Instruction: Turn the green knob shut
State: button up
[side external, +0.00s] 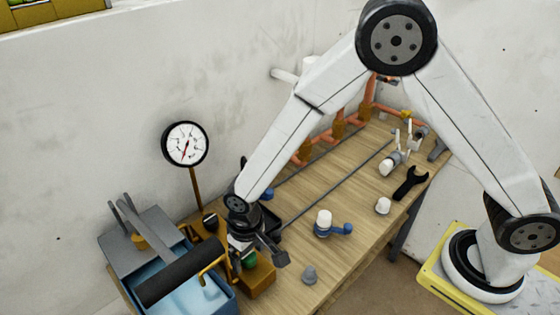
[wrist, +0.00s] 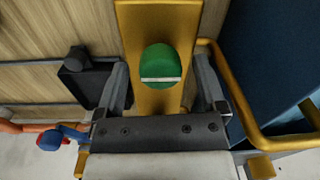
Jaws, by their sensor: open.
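The green knob (wrist: 160,66) has a pale line across its face and sits on a yellow-brown block (wrist: 158,18) in the wrist view. My gripper (wrist: 162,88) is open, with one finger to the left of the knob and one to the right. A gap shows between each finger and the knob. In the side external view my gripper (side external: 262,260) points down over the block, and my wrist hides part of it.
A blue bin (side external: 210,302) with a dark roller and a yellow pipe stands left of the block. A gauge (side external: 185,144) stands behind. On the table are a white-topped blue valve (side external: 324,222), a grey cap (side external: 310,274) and a black wrench (side external: 410,183). The table's middle is mostly clear.

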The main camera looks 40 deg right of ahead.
jog(key=shift+r, duration=0.15)
jog(key=shift+d+r, duration=0.15)
jog(key=shift+r, duration=3.6)
jog(key=s+d+r+t, duration=0.1)
jog(key=s+d, duration=0.3)
jog(key=d, duration=0.6)
jog(key=s+d+r+m+t, duration=0.1)
jog(key=s+d+r, duration=0.2)
jog(key=d, duration=0.8)
jog(key=shift+s+d+r+m+t, duration=0.15)
jog(key=shift+s+d+m+t, duration=0.15)
jog(key=shift+s, duration=0.35)
jog(key=shift+a, duration=0.1)
